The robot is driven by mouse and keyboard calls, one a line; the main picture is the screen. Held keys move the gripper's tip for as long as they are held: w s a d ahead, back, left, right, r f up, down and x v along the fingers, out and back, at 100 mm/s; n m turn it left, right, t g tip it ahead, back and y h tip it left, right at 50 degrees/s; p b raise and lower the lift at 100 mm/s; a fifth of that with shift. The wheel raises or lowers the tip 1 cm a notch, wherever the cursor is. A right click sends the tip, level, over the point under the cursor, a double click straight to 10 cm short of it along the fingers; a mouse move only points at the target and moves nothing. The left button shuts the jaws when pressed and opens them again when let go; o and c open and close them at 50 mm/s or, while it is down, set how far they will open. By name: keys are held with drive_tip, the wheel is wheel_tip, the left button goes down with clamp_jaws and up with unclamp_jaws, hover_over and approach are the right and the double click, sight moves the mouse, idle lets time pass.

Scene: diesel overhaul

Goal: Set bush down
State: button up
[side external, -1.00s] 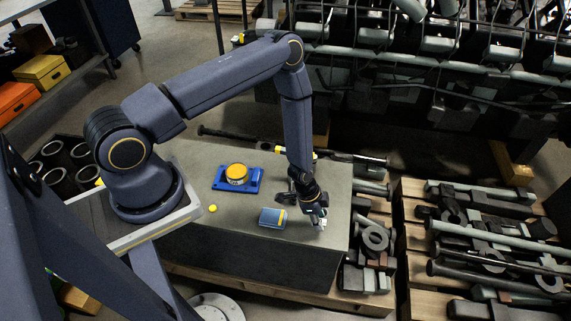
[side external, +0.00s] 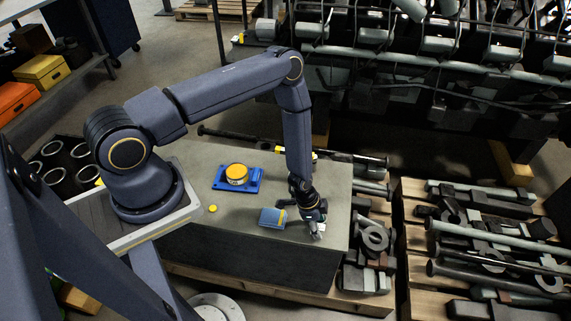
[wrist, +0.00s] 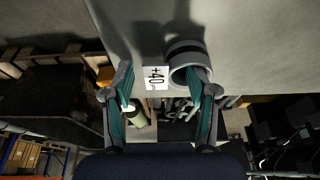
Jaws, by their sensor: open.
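The bush (wrist: 189,60), a grey ring with a dark band, rests on the grey worktop in the wrist view. It is beside a white card (wrist: 155,77) marked "+40". My gripper (wrist: 160,68) is open, its two teal-padded fingers apart. The right fingertip overlaps the bush's near edge in the picture; I cannot tell whether they touch. The card lies between the fingertips in view. In the side external view my gripper (side external: 314,228) is low over the right end of the worktop, and I cannot make out the bush there.
A blue box (side external: 272,218) lies just left of my gripper. A blue plate (side external: 254,186) bearing a yellow-topped round part (side external: 238,174) stands farther back, with a small yellow disc (side external: 212,208) nearby. Pallets of metal parts (side external: 480,245) lie right. The worktop's front middle is clear.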

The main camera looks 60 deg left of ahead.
drive_tip(key=a+r+n+t+y, duration=0.1)
drive_tip(key=a+r+n, duration=0.15)
drive_tip(key=r, duration=1.55)
drive_tip(key=a+r+n+y, duration=0.1)
drive_tip(key=a+r, duration=0.3)
drive_tip(key=r, duration=1.4)
drive_tip(key=s+r+n+t, duration=0.2)
drive_tip(key=s+r+n, duration=0.3)
drive_tip(key=s+r, duration=1.2)
drive_tip(key=shift+s+a, duration=0.3)
drive_tip(key=shift+a, duration=0.15)
